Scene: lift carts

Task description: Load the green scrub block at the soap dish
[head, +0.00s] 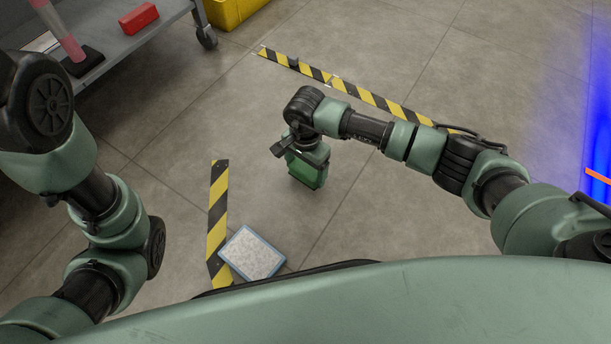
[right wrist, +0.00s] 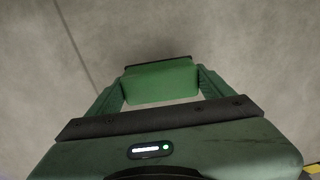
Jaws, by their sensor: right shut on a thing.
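My right gripper (head: 306,156) points down over the open floor and is shut on the green scrub block (head: 308,172). The block hangs below the fingers in the head view; whether it clears the floor is hard to tell. In the right wrist view the block (right wrist: 160,82) sits between the two fingers, with a dark strip along its far edge. A flat pale speckled slab with a blue rim (head: 252,254) lies near my base; I cannot tell whether it is the soap dish. My left arm is at the left, its gripper out of view.
A grey wheeled cart (head: 130,42) at upper left carries a red block (head: 139,18) and a pink post on a black base (head: 82,62). A yellow bin (head: 232,10) is behind. Black-yellow tape (head: 217,220) marks the floor, which is mostly clear. Blue light glows at right.

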